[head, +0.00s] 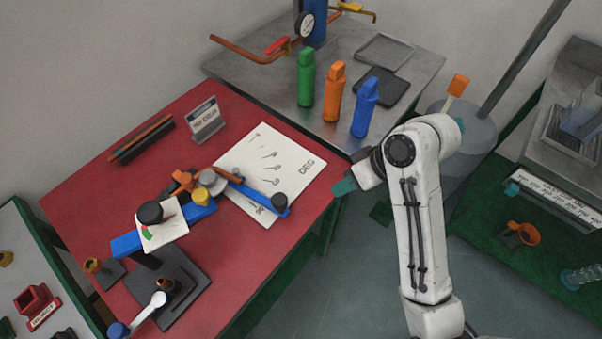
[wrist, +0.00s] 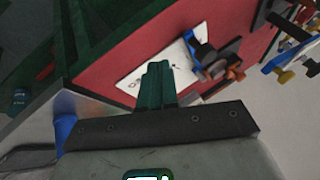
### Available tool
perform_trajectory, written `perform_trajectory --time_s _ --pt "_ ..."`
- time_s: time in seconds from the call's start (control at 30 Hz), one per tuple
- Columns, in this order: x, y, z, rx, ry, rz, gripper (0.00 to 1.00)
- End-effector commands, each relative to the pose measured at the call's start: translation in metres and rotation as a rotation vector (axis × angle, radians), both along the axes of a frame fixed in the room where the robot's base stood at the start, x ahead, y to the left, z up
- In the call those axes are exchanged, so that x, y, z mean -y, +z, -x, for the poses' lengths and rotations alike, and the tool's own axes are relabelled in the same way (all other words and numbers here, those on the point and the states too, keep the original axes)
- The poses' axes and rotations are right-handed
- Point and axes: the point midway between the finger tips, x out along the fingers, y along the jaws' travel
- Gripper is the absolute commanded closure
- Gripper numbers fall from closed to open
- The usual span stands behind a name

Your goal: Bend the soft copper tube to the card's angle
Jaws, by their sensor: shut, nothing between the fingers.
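The tube bender sits on the red bench top (head: 90,195), with a blue bar (head: 245,192) and a round grey former (head: 208,181). A copper-coloured tube piece (head: 184,180) shows at the former, partly hidden by bender parts. The white angle card (head: 285,160), marked DEG with several small bend drawings, lies flat behind the bar; the bar's end overlaps it. My gripper (head: 345,187) is shut and empty off the bench's right edge, apart from the bender. In the wrist view its teal fingers (wrist: 157,85) are together, with the card (wrist: 150,75) beyond them.
A black rack (head: 143,140) with a copper-coloured rod and a small sign (head: 206,121) stand at the bench's back. Green (head: 306,78), orange (head: 334,85) and blue (head: 364,107) bottle-like objects stand on the metal table. The bench's front right is clear.

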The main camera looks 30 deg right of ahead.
Motion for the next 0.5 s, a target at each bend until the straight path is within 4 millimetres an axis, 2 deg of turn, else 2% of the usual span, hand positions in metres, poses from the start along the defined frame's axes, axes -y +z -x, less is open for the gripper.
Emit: perform_trajectory --time_s 0.03,0.1,0.17,0.27,0.5 --pt "0.005 0.027 -0.008 0.024 0.008 -0.011 1.00" --pt "0.009 0.041 -0.015 0.045 0.023 -0.025 1.00" --pt "0.010 0.048 -0.018 0.056 0.033 -0.033 1.00" --pt "0.010 0.047 -0.020 0.062 0.040 -0.038 1.00" --pt "0.000 0.025 -0.028 0.063 0.042 -0.036 1.00"
